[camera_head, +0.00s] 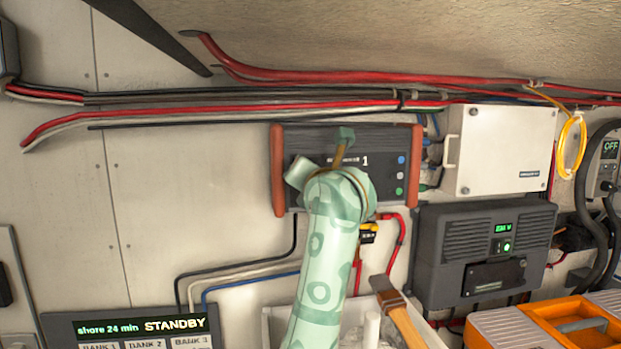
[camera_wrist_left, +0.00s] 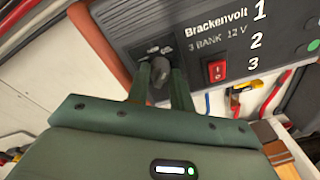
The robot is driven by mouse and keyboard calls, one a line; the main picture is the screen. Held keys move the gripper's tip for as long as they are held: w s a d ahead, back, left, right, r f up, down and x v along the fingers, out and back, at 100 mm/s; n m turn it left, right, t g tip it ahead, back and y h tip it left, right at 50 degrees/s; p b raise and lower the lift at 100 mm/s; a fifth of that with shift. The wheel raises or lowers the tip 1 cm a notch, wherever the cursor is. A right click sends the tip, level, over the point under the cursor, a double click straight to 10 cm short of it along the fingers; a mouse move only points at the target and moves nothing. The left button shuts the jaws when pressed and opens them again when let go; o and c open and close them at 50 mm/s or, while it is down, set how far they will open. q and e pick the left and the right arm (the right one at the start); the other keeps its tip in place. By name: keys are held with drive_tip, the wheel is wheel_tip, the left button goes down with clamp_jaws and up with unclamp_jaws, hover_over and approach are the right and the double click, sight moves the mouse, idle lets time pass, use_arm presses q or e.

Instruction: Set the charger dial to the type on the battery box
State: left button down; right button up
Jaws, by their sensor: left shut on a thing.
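The charger (camera_head: 390,150), a dark box with red-brown end pieces, is mounted on the wall in the head view. The left wrist view shows its face (camera_wrist_left: 215,45), marked "Brackenvolt 3 BANK 12 V", with a red switch (camera_wrist_left: 217,71). My left gripper (camera_wrist_left: 160,78) is shut on the small dark dial (camera_wrist_left: 157,84), one finger on each side. The dial's markings are too small to read. In the head view my left gripper (camera_head: 322,158) and pale green arm cover the dial. I see no battery box label that I can read. My right gripper is out of view.
A display panel (camera_head: 130,328) at lower left reads "STANDBY". A white box (camera_head: 500,150) and a grey vented unit (camera_head: 480,260) are right of the charger. An orange case (camera_head: 550,325) and a wooden-handled tool (camera_head: 405,318) are below. Cables run above.

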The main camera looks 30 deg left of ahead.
use_arm(q)
drive_tip(key=c, duration=1.2)
unclamp_jaws()
drive_tip(key=shift+c, duration=0.2)
drive_tip(key=shift+d, duration=0.1)
drive_tip(key=b+v, duration=0.2)
drive_tip(key=v, duration=1.4)
